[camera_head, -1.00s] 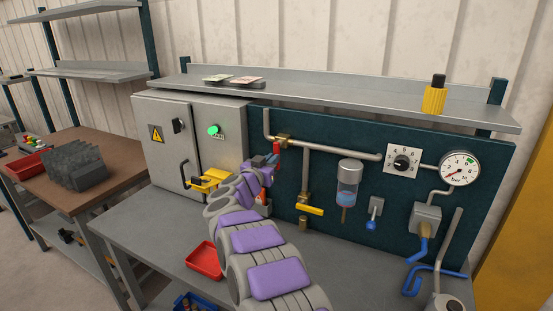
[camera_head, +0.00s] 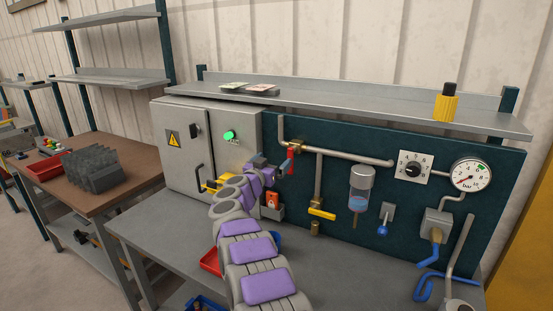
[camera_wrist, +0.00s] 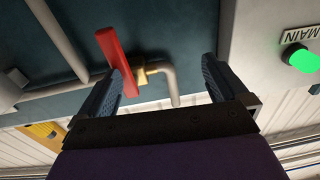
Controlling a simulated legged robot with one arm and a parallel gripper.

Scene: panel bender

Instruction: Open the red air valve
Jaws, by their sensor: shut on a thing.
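The red air valve handle (camera_head: 291,158) is on the dark panel, at the brass fitting on the left of the pipe. In the wrist view the red handle (camera_wrist: 112,48) slants beside the left finger, and the brass fitting (camera_wrist: 146,73) shows between the fingers. My gripper (camera_head: 277,168) is at the handle, shut on it, though its fingers stand well apart in the wrist view (camera_wrist: 168,75). The exact contact is hard to make out.
The grey cabinet with a green light (camera_head: 229,135) stands left of the valve. A yellow lever (camera_head: 322,214), filter bowl (camera_head: 361,188) and gauge (camera_head: 472,175) are to the right. A shelf (camera_head: 380,108) runs above. A red tray (camera_head: 209,262) is on the bench.

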